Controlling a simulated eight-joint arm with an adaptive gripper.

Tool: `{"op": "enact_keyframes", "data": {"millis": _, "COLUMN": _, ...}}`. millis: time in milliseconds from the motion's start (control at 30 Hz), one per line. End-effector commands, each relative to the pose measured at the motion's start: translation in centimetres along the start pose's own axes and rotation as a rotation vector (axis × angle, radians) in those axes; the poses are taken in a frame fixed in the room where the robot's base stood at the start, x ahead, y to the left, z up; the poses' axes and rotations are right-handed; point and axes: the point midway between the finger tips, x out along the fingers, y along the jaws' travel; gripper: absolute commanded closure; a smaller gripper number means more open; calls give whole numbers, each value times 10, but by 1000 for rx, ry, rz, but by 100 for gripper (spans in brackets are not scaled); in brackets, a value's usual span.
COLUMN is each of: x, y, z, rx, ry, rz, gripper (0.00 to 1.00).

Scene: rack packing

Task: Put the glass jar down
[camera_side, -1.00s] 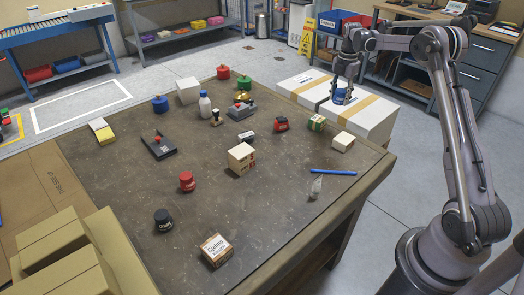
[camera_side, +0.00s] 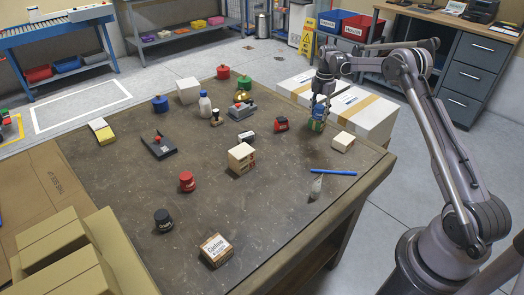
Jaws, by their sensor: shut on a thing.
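My gripper (camera_side: 320,103) points down over the back right part of the brown table (camera_side: 270,212). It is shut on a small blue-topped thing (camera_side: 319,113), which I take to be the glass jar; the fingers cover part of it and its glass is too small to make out. The jar overlaps a small green and white box (camera_side: 315,126) in the picture. I cannot tell whether it is above, touching or in front of that box.
A red item (camera_side: 281,124) lies left of the gripper and a cream block (camera_side: 343,141) lies right of it. A blue pen (camera_side: 333,172) and a small clear bottle (camera_side: 316,187) are nearer. White cartons (camera_side: 365,112) stand behind the table edge.

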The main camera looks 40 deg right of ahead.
Motion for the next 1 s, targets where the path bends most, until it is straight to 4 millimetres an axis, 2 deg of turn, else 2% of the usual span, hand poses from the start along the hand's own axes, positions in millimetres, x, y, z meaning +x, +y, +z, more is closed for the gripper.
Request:
{"op": "enact_keyframes", "data": {"millis": 233, "x": 3, "y": 0, "z": 0, "rx": 0, "ry": 0, "rz": 0, "gripper": 93}}
{"op": "enact_keyframes", "data": {"millis": 267, "x": 3, "y": 0, "z": 0, "rx": 0, "ry": 0, "rz": 0, "gripper": 49}}
{"op": "enact_keyframes", "data": {"millis": 300, "x": 3, "y": 0, "z": 0, "rx": 0, "ry": 0, "rz": 0, "gripper": 38}}
{"op": "enact_keyframes", "data": {"millis": 333, "x": 3, "y": 0, "z": 0, "rx": 0, "ry": 0, "rz": 0, "gripper": 35}}
{"op": "enact_keyframes", "data": {"millis": 733, "x": -3, "y": 0, "z": 0, "rx": 0, "ry": 0, "rz": 0, "gripper": 35}}
{"op": "enact_keyframes", "data": {"millis": 867, "x": -20, "y": 0, "z": 0, "rx": 0, "ry": 0, "rz": 0, "gripper": 35}}
{"op": "enact_keyframes", "data": {"millis": 1000, "x": -48, "y": 0, "z": 0, "rx": 0, "ry": 0, "rz": 0, "gripper": 35}}
